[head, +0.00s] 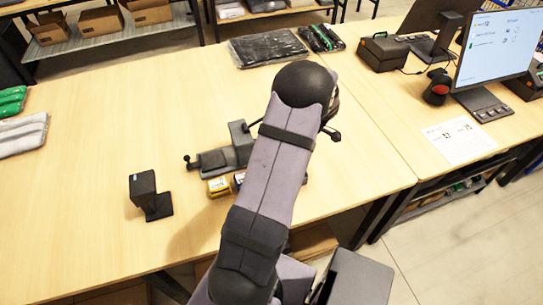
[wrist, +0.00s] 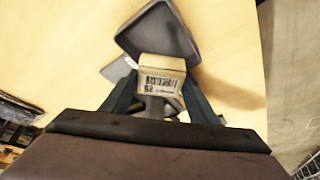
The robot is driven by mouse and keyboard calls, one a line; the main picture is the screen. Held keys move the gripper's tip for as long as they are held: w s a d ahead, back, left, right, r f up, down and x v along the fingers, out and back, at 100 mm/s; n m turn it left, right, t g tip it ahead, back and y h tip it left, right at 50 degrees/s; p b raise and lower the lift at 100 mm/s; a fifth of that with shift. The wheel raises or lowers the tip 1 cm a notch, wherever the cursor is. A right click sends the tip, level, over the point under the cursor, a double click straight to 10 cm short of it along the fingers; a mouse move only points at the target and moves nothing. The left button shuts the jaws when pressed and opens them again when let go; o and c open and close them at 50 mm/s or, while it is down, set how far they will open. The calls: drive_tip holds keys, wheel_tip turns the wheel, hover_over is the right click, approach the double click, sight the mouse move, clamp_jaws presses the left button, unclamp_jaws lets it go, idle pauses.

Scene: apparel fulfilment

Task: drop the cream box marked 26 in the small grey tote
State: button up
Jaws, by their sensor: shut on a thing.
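In the wrist view, my gripper (wrist: 158,92) is shut on a cream box (wrist: 162,64). The box has a printed label facing the camera, too small and blurred to read surely. Just beyond the box is a small grey tote (wrist: 135,38) with a raised rim on the pale wood table. The box overlaps the tote's near edge in the picture; I cannot tell its height above it. In the head view my own arm covers the middle of the table, and I cannot make out the cream box or the tote there.
A small black device on a stand (head: 143,186) is at the left of the table. Dark bagged garments (head: 268,48) lie at the back. Green and white bundles (head: 22,135) are at the left edge. A monitor (head: 498,50) stands at the right. The table's left middle is clear.

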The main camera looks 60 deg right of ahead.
drive_tip(key=shift+d, duration=0.3)
drive_tip(key=shift+f+b, duration=0.8)
drive_tip(key=shift+f, duration=1.35)
drive_tip(key=shift+b, duration=0.75)
drive_tip(key=o, duration=1.1)
drive_tip(key=shift+o, duration=0.2)
